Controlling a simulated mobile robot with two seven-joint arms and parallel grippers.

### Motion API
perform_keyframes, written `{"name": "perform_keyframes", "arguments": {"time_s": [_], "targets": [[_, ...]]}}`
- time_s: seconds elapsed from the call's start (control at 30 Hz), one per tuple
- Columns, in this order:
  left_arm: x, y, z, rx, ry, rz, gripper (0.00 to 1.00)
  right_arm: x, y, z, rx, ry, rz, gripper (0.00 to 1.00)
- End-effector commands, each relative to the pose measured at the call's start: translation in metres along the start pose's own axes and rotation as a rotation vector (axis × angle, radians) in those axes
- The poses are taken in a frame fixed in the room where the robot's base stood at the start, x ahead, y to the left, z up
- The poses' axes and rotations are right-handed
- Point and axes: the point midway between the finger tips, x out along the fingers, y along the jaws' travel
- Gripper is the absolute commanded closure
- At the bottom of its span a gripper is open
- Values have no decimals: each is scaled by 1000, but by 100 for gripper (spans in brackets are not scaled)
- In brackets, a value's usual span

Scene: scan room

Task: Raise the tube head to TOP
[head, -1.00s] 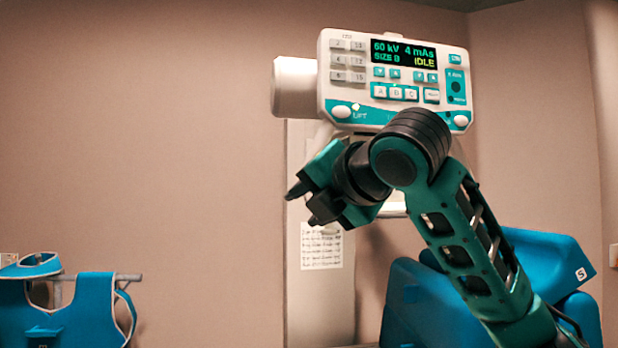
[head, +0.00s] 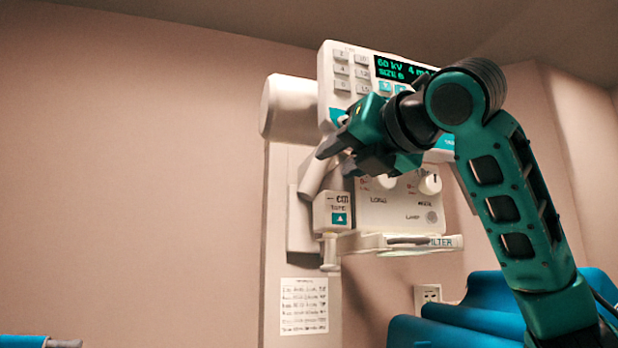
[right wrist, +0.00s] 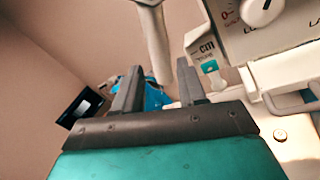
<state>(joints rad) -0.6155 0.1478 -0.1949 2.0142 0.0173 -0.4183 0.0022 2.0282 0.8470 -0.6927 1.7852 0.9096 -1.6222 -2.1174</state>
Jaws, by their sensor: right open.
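The tube head (head: 400,200) is a white unit on the wall column, with a control panel (head: 352,72) above and a lower face with knobs. Its display reads 60 kV; my arm covers part of the panel. A pale handle bar (head: 314,178) slants at its left side, and also shows in the right wrist view (right wrist: 155,40). My right gripper (head: 333,160) is open and empty in front of the tube head, near this bar. My left gripper is not in view.
A small tape box (head: 332,212) and a filter tray (head: 400,242) project below the tube head. A printed chart (head: 304,306) is on the column (head: 272,250). Blue padded furniture (head: 480,310) stands at lower right. The wall at left is clear.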

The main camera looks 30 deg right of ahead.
Motion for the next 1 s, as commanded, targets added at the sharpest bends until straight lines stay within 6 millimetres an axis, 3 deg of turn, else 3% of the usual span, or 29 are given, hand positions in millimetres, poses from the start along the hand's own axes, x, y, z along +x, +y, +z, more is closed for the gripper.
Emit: {"name": "perform_keyframes", "arguments": {"time_s": [0.2, 0.4, 0.83, 1.0], "targets": [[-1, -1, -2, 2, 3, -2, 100, 48, 0, -1, 1, 4, -1, 59], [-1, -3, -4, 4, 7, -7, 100, 76, 0, 0, 1, 2, 0, 59], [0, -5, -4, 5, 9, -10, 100, 88, 0, -1, 0, 0, 1, 59], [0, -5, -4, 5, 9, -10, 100, 88, 0, -1, 0, 0, 1, 73]]}}
